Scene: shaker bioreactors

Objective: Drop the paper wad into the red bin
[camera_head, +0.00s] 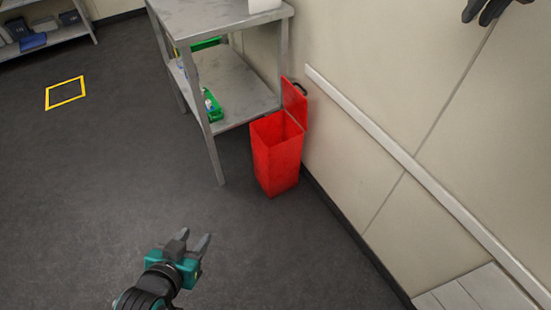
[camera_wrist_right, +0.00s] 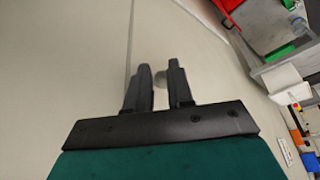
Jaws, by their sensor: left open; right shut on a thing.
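The red bin (camera_head: 277,160) stands on the floor against the wall, beside the grey metal shelf table. Its lid (camera_head: 295,104) is up and its top is open; I see no wad in the part of the inside that shows. In the right wrist view, my right gripper (camera_wrist_right: 161,72) is shut on a small pale thing, the paper wad (camera_wrist_right: 160,79), mostly hidden between the fingers. Dark fingers of the right gripper (camera_head: 479,17) show at the top right of the head view, well to the right of the bin. My left gripper (camera_head: 190,243) is open and empty, low in front of the bin.
The metal shelf table (camera_head: 225,85) stands left of the bin, with green trays (camera_head: 213,105) on its lower shelf. The wall with a pale rail (camera_head: 400,150) runs along the right. A yellow floor square (camera_head: 65,93) lies left. The floor before the bin is clear.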

